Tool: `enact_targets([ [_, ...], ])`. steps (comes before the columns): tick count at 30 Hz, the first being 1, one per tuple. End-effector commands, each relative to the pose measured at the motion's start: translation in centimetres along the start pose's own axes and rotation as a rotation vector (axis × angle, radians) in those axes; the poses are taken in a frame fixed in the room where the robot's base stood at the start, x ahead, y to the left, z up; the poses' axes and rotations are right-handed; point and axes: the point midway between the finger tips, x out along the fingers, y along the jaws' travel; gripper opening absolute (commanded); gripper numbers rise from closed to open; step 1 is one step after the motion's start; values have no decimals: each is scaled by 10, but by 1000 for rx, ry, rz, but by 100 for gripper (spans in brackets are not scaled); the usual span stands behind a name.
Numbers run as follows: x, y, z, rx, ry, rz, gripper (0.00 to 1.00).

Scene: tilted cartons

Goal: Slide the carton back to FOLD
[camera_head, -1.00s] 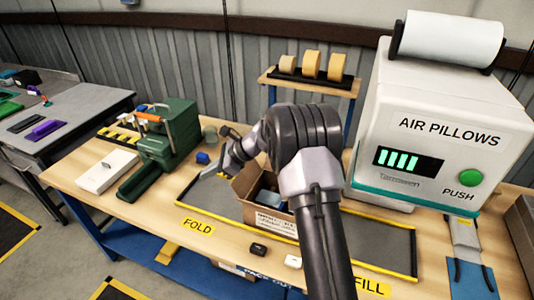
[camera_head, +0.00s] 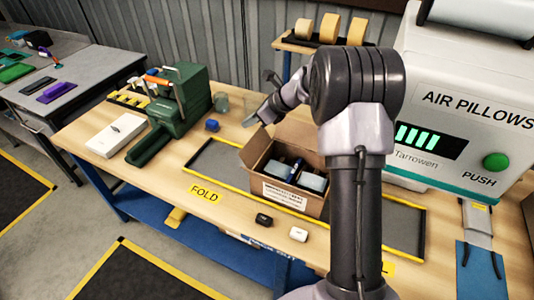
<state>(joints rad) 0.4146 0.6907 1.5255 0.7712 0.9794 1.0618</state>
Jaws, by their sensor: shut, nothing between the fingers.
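The open cardboard carton (camera_head: 291,195) stands on the dark, yellow-edged slide strip (camera_head: 216,165), to the right of the yellow FOLD label (camera_head: 204,193). Dark and grey-blue items (camera_head: 312,181) lie inside it. My arm hides part of its right side. My gripper (camera_head: 249,122) is at the carton's far left, above the table and near the strip's far edge. It looks apart from the carton. Its fingers are small in the picture and hold nothing that I can see.
A green machine (camera_head: 178,115) and a white box (camera_head: 116,135) stand at the left. A small blue block (camera_head: 212,125) sits behind the strip. A black item (camera_head: 264,220) and a white item (camera_head: 298,234) lie in front. The AIR PILLOWS machine (camera_head: 450,120) stands right. The strip left of the carton is clear.

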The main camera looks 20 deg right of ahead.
Motion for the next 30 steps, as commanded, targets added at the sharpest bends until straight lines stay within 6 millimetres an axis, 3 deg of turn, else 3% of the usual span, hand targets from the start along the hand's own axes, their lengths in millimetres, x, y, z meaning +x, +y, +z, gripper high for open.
enact_targets([
  [9, -49, -1, -52, 2, 0, -2, 0],
  [22, 16, 0, -115, 0, 1, 1, 0],
  [25, 24, 0, -123, 1, 0, 1, 0],
  [30, 29, 0, -114, 0, 0, 1, 0],
])
